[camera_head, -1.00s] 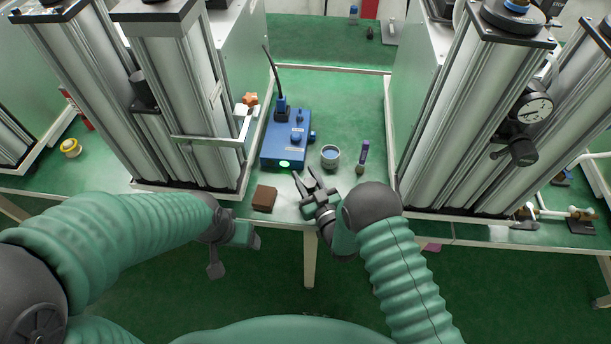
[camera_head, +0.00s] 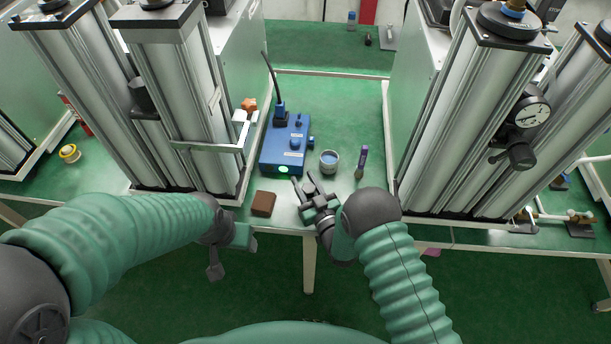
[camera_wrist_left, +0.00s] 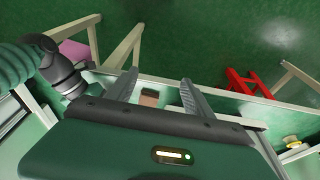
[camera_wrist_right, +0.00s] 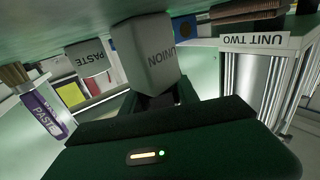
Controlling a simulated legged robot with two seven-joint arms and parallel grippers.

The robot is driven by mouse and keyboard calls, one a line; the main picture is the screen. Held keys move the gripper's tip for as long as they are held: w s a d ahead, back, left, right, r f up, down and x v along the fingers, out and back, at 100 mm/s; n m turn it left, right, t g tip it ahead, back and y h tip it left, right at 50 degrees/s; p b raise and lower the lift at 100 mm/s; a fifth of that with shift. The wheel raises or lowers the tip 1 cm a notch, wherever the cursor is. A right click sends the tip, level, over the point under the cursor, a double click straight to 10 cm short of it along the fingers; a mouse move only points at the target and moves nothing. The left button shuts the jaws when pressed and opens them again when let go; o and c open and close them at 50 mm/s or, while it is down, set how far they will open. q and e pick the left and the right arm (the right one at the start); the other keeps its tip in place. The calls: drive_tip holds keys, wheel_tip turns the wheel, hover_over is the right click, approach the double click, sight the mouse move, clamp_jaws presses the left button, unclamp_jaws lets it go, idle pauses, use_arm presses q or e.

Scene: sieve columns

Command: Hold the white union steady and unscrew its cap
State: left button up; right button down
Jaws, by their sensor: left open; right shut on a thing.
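The white union (camera_wrist_right: 147,55) shows in the right wrist view as a pale grey-white block with the word UNION upside down. It sits between the fingers of my right gripper (camera_head: 305,183), which is shut on it. I cannot make out the cap as a separate part. My left gripper (camera_head: 232,257) is open and empty, in front of the table edge and left of the right gripper. Its two fingers stand apart in the left wrist view (camera_wrist_left: 157,86).
A brown block (camera_head: 263,204) lies near the table's front edge. Metal columns (camera_head: 188,105) stand at both sides. The green table beyond the blue box is clear.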

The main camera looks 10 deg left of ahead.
use_arm(q)
drive_tip(key=w+d+r+m+g, duration=0.1)
drive_tip(key=w+d+m, duration=0.2)
drive_tip(key=w, duration=0.4)
drive_tip(key=w+d+r+m, duration=0.2)
drive_tip(key=w+d, duration=0.1)
drive_tip(key=w, duration=0.3)
drive_tip(key=m+g, duration=0.2)
drive_tip(key=m, duration=0.4)
approach(309, 187)
wheel_tip(309, 187, down, 9)
drive_tip(key=shift+s+f, duration=0.1)
drive_tip(key=shift+f, duration=0.05)
drive_tip(key=shift+c, duration=0.2)
